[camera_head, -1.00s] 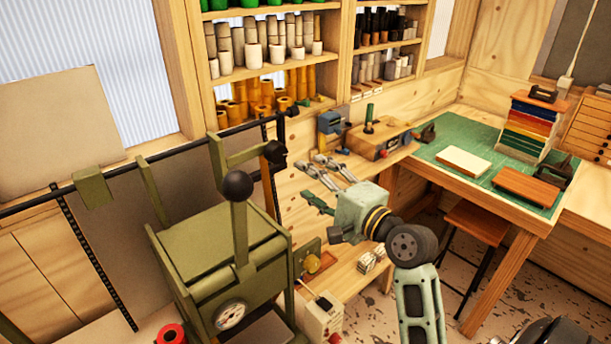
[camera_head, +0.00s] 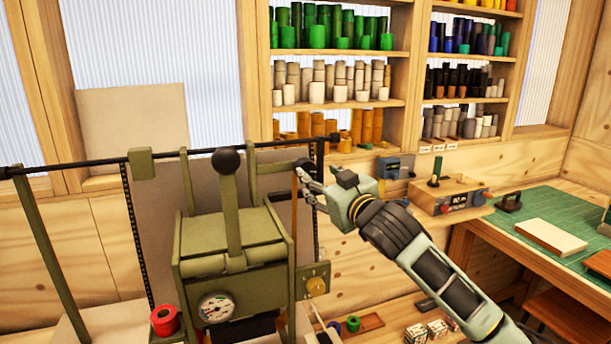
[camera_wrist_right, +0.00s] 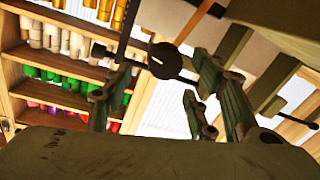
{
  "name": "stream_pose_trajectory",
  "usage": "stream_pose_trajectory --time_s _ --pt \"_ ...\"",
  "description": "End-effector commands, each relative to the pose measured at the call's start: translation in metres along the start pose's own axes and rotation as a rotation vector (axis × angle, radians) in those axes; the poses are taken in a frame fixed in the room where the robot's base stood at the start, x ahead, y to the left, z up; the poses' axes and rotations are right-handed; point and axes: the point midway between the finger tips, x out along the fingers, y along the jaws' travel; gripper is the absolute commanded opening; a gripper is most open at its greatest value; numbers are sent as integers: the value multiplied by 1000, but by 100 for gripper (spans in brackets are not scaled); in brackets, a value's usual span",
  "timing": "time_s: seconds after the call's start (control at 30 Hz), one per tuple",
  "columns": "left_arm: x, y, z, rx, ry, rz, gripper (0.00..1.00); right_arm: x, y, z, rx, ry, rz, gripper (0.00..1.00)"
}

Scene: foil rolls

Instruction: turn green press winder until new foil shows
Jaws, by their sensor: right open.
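The green press (camera_head: 233,235) stands left of centre in the head view, with a ball-topped lever and a round gauge on its front. Its winder (camera_head: 303,164), a dark knob, sits at the end of the upper right arm. My left gripper is out of view.
A black rail (camera_head: 90,162) runs behind the press. Shelves of foil rolls (camera_head: 335,80) stand behind. A wooden box (camera_head: 447,197) and the green-matted bench (camera_head: 545,205) are on the right.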

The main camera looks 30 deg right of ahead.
Motion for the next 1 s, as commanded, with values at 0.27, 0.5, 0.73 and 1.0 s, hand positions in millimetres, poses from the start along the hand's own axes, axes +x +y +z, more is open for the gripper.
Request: stream_pose_trajectory --time_s 0.27,0.5,0.73,1.0 --pt "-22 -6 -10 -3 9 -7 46 43 0 -5 6 0 -1 53" --pt "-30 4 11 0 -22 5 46 63 0 -2 7 -1 -2 53" --pt "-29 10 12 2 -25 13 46 66 -1 0 6 0 -2 53" --pt "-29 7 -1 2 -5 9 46 65 -1 0 6 0 -2 38"
